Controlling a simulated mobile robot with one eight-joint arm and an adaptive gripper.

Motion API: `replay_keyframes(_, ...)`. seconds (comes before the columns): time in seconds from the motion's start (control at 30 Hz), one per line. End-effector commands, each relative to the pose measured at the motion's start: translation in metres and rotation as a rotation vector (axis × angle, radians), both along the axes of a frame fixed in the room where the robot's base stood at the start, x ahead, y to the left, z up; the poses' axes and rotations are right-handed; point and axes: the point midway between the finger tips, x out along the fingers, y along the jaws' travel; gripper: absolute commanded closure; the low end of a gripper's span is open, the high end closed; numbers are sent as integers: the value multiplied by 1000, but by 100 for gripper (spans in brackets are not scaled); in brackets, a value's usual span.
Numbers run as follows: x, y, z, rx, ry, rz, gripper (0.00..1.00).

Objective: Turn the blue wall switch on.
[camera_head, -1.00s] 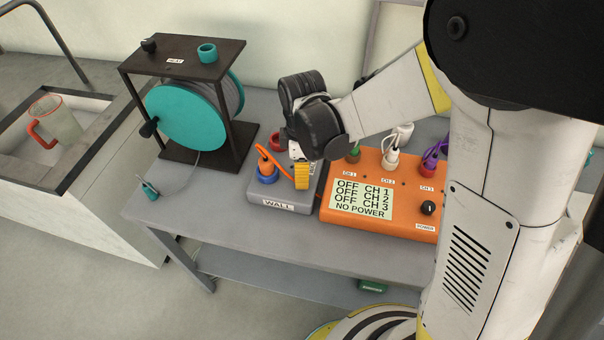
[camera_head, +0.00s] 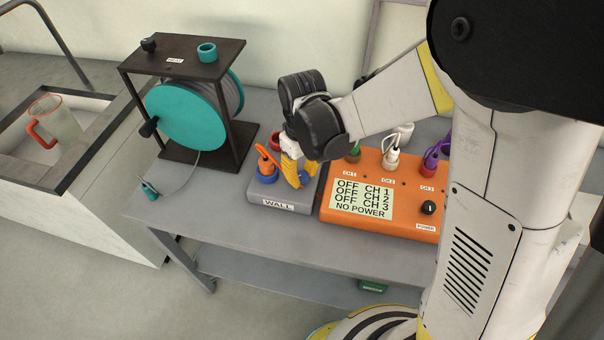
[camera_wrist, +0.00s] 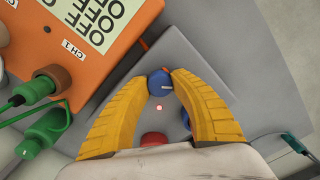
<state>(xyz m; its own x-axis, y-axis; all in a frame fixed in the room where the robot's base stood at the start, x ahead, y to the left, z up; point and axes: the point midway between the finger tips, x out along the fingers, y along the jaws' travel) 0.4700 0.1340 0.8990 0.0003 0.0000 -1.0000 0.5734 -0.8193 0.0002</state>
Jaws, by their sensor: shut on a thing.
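The blue wall switch (camera_wrist: 160,83) is a small round knob with a white mark, on top of the grey box labelled WALL (camera_head: 277,207). In the wrist view, the yellow fingertips of my gripper (camera_wrist: 162,77) are shut on the knob, one on each side. In the head view, my gripper (camera_head: 297,174) reaches down onto the right part of the WALL box, and its fingers largely hide the knob. The orange control box (camera_head: 372,218) stands to the right; its display (camera_head: 362,200) reads OFF for CH 1, CH 2 and CH 3, and NO POWER.
An orange plug (camera_head: 266,167) sits in a blue-ringed socket close left of my fingers. A red ring (camera_head: 277,141) is behind it. Green, white (camera_head: 391,158) and purple plugs stand on the orange box. A teal cable reel (camera_head: 187,115) stands at the left. The bench front-left is mostly clear.

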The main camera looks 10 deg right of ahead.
Motion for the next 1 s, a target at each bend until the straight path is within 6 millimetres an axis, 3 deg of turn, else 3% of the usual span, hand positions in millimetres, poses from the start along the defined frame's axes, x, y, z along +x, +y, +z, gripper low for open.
replay_keyframes(0.5,0,0,0,0,1,-463,100)
replay_keyframes(1.0,-1,0,0,0,1,-694,100)
